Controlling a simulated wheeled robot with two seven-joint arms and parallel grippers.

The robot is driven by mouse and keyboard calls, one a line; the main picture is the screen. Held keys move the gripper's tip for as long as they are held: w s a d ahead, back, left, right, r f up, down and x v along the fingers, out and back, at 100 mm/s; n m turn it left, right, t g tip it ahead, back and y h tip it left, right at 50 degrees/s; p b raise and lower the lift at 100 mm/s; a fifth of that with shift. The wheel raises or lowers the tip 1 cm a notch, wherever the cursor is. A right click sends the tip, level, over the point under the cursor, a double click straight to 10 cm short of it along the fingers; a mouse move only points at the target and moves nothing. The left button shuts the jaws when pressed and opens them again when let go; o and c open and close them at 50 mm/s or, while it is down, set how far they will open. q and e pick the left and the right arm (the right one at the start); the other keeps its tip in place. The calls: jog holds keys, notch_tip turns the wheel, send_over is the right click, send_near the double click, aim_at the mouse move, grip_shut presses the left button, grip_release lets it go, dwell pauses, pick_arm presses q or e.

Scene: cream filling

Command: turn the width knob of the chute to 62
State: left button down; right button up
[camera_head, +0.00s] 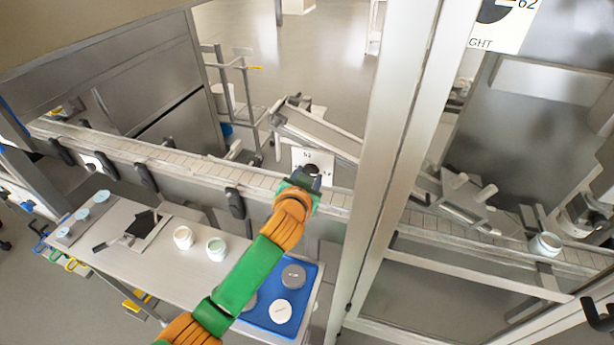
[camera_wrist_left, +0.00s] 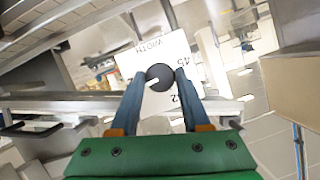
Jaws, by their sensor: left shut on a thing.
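My left gripper (camera_wrist_left: 160,74) is shut on the knob, one blue-grey finger on each side. In the head view the left gripper (camera_head: 310,172) is at the plate (camera_head: 318,157) on the chute.
A conveyor (camera_head: 180,157) runs past the knob. A tall metal post (camera_head: 385,150) stands just right of my left gripper. A side table (camera_head: 190,265) holds jars and a blue tray (camera_head: 262,312) with lids. Another white plate (camera_head: 507,32) shows 62 at the top right.

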pick_arm(q)
jog(key=shift+d+r+m+t+y+b, duration=0.1)
jog(key=shift+m+t+y+b, duration=0.3)
jog(key=shift+m, duration=0.7)
jog(key=shift+y, duration=0.3)
jog(key=shift+c, duration=2.3)
grip_release()
jog(key=shift+o, duration=0.4)
jog(key=b+v, duration=0.1)
jog(key=v, duration=0.6)
